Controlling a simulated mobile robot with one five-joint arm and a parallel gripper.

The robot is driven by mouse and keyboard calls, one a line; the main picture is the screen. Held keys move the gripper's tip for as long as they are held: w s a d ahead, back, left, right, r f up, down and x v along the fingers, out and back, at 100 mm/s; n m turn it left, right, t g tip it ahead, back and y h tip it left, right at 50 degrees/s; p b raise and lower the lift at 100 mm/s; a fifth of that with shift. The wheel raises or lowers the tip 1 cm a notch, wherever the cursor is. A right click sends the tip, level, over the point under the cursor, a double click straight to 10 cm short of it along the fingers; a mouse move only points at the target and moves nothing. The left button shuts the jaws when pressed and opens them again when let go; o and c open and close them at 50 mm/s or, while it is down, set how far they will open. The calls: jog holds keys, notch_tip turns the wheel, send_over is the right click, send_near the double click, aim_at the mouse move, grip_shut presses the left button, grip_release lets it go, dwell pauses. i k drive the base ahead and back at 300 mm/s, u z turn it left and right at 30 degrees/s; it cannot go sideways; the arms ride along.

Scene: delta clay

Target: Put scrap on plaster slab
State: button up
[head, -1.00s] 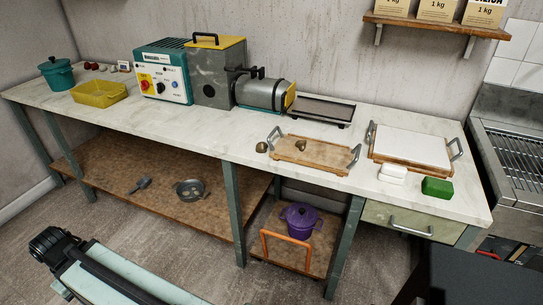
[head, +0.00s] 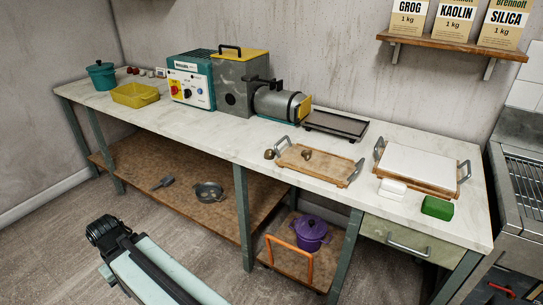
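The plaster slab (head: 420,165) is a white block in a wooden frame with grey handles, at the right of the long bench. Two small brown lumps, which look like clay scrap, are near a wooden tray with grey handles (head: 322,168) left of the slab. One lump (head: 307,155) lies on the tray. The other lump (head: 269,154) is on the bench beside the tray's left end. The slab's top looks bare. Part of my arm shows at the lower left, in front of the bench and well away from the lumps. I cannot make out my gripper.
A white block (head: 393,188) and a green block (head: 437,207) sit in front of the slab. A dark tray (head: 335,125) and a grey machine (head: 236,85) stand behind. A yellow basin (head: 135,95) is far left. Open floor lies before the bench.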

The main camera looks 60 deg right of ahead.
aim_at(405, 158)
jog(key=z, duration=0.05)
jog(key=i, duration=0.9)
jog(key=u, duration=0.1)
